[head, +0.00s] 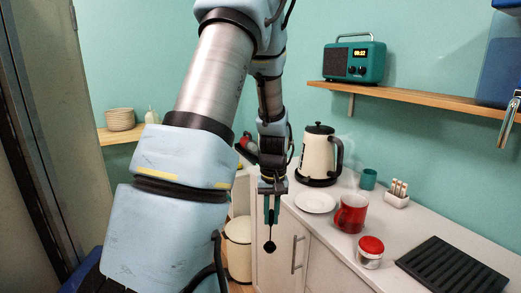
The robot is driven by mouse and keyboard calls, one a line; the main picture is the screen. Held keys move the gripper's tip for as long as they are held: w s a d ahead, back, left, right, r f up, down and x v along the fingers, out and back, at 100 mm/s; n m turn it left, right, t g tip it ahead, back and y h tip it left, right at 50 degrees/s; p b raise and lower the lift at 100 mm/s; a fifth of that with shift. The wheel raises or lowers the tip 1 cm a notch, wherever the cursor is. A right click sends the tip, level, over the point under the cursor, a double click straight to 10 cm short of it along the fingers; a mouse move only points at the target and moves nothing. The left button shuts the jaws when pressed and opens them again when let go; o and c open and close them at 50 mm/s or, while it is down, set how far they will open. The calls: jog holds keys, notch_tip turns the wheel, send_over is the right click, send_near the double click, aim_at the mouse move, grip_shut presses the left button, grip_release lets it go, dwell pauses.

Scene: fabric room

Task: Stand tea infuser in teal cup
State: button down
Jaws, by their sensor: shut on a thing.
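My gripper (271,220) points down with its teal fingers shut on the tea infuser (270,246). The infuser hangs below the fingertips as a thin stem with a dark round end. In the picture it lies in front of the white cabinet doors, left of the counter top. The teal cup (368,179) stands upright on the counter toward the wall, to the right of my gripper and apart from it. The inside of the cup cannot be made out.
A cream kettle (320,156), white plate (315,202), red mug (351,214), red-lidded jar (370,252), white holder (396,200) and black rack (454,270) occupy the counter. A shelf (420,91) with a teal radio (354,62) is above. A cream bin (238,248) stands below.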

jog(key=s+a+f, duration=0.1)
jog(key=a+f, duration=1.1)
jog(key=a, duration=0.1)
jog(key=shift+s+f, duration=0.35)
